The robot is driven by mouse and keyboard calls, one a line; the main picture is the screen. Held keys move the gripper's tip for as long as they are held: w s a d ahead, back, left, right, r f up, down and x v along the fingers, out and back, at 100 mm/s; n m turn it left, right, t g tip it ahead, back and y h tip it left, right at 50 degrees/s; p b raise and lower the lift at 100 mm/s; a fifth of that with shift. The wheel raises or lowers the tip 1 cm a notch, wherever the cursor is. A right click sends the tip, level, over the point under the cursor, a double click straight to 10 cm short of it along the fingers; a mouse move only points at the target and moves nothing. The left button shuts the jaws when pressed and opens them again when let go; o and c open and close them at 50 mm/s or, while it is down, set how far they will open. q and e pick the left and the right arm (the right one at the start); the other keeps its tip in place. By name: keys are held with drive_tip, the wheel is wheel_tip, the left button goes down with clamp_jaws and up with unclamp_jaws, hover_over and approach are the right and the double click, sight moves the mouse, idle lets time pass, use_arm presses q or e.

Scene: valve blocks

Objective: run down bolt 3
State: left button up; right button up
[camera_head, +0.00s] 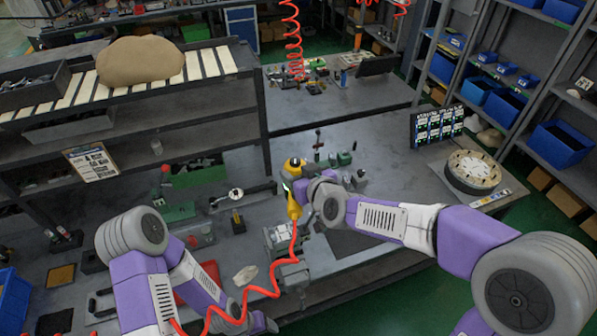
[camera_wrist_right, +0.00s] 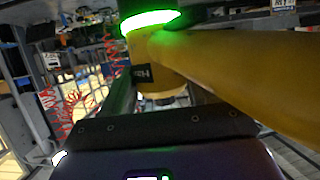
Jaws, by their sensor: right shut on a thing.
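My right gripper (camera_head: 297,187) is shut on a yellow power tool (camera_head: 293,206). The tool has a dark-and-yellow head and a red coiled hose running from its lower end. In the right wrist view the yellow tool body (camera_wrist_right: 220,75) fills the upper right, with a bright green glowing ring (camera_wrist_right: 150,20). A grey metal valve block (camera_head: 281,238) stands on the bench just below the tool in the head view. Its bolts are too small to tell apart, so I cannot pick out bolt 3.
The red hose (camera_head: 262,291) crosses the bench front near my left arm. A round tray (camera_head: 473,170) and a dark display panel (camera_head: 437,126) are at the right. Green blocks (camera_head: 180,212) and small fittings lie at the left. Shelving stands behind.

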drive_tip(key=shift+f+b, duration=1.8)
drive_tip(key=shift+w+f+b, duration=0.1)
drive_tip(key=shift+f+b, duration=0.9)
drive_tip(key=shift+f, duration=0.45)
drive_tip(key=shift+f+b, duration=2.35)
drive_tip(key=shift+f, duration=0.05)
drive_tip(key=shift+f+b, duration=1)
drive_tip(key=shift+b, duration=0.15)
